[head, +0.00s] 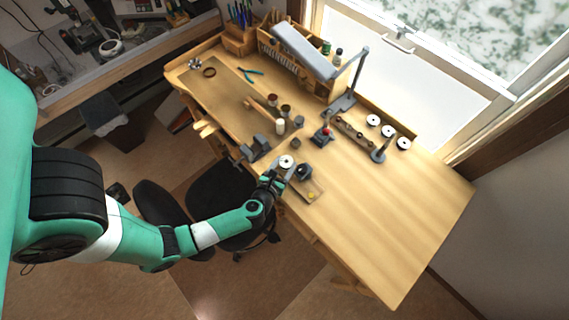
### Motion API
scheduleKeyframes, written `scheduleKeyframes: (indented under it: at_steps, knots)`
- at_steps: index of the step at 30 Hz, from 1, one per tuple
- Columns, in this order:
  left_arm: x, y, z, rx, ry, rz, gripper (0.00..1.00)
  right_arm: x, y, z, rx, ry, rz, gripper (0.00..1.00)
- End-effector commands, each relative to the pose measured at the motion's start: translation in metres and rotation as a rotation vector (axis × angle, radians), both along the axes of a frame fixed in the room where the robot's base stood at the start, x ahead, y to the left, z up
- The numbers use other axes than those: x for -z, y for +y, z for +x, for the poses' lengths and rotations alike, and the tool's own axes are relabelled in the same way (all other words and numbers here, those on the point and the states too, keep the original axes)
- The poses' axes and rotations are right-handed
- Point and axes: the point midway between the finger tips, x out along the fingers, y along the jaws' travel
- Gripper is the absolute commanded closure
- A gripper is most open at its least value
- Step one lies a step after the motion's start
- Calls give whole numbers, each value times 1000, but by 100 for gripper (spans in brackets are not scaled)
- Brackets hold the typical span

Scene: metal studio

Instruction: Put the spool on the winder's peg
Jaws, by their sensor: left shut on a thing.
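A small white spool (286,161) with a dark centre is at the tip of my left gripper (281,168), which is shut on it near the front edge of the bench. The fingers are small and partly hidden by the wrist. A grey stand with a thin upright post (380,154) is farther back and to the right, apart from the gripper; it may be the winder with its peg, but it is too small to be sure. My right gripper is not in view.
Three more white spools (372,121) lie at the back right. A dark round tool (304,172) is close to the gripper's right, beside a small tray (308,192). The bench's right part is clear.

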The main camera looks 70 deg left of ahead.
Motion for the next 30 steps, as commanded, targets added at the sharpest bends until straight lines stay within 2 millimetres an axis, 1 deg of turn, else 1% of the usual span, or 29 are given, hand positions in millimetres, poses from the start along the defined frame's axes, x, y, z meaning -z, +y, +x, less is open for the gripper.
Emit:
scheduleKeyframes:
  at_steps: [21, 29, 30]
  knots:
    - [22, 0, 0, 0, 0, 1, 97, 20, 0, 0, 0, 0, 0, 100]
    - [22, 0, 0, 0, 0, 1, 97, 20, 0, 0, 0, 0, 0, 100]
    - [22, 0, 0, 0, 1, 1, 38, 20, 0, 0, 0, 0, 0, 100]
